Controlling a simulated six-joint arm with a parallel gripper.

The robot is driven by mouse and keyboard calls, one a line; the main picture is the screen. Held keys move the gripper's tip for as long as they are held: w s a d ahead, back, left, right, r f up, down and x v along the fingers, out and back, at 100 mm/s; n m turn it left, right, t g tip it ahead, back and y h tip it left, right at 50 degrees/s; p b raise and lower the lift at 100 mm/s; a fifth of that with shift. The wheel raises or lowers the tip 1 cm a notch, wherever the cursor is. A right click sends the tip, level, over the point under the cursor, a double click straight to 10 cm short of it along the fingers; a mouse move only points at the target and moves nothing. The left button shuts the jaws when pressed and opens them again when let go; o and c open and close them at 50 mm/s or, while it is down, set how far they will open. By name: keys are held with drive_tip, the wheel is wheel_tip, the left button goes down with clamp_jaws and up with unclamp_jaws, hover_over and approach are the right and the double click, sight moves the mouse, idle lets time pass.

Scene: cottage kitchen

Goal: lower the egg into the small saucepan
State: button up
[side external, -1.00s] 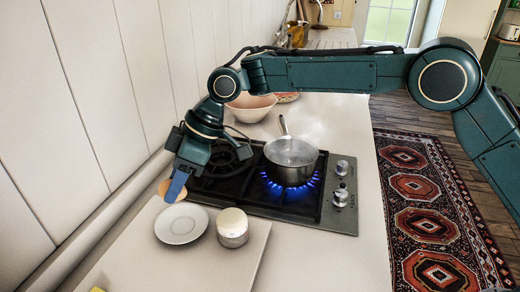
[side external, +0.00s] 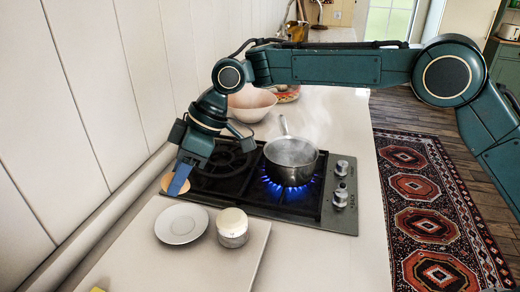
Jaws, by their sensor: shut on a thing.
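The small saucepan (side external: 292,172) stands on a lit burner with blue flames, steam rising from it, its handle pointing to the back. My gripper (side external: 177,186) is left of the saucepan, low above the near left corner of the hob and behind the white saucer. It is shut on the egg (side external: 170,185), a light brown rounded shape partly hidden behind the blue finger. The egg is well apart from the saucepan.
The wall is close on the left.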

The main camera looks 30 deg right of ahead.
drive_tip(key=w+d+r, duration=0.1)
drive_tip(key=w+d, duration=0.1)
drive_tip(key=d, duration=1.3)
drive_tip(key=w+d+r, duration=0.1)
drive_tip(key=w+d, duration=0.2)
drive_tip(key=d, duration=1.3)
drive_tip(key=shift+w+r, duration=0.25)
drive_tip(key=shift+d, duration=0.1)
drive_tip(key=shift+a, duration=0.2)
drive_tip(key=shift+a, duration=0.3)
drive_tip(key=shift+f, duration=0.1)
drive_tip(key=shift+f, duration=3.15)
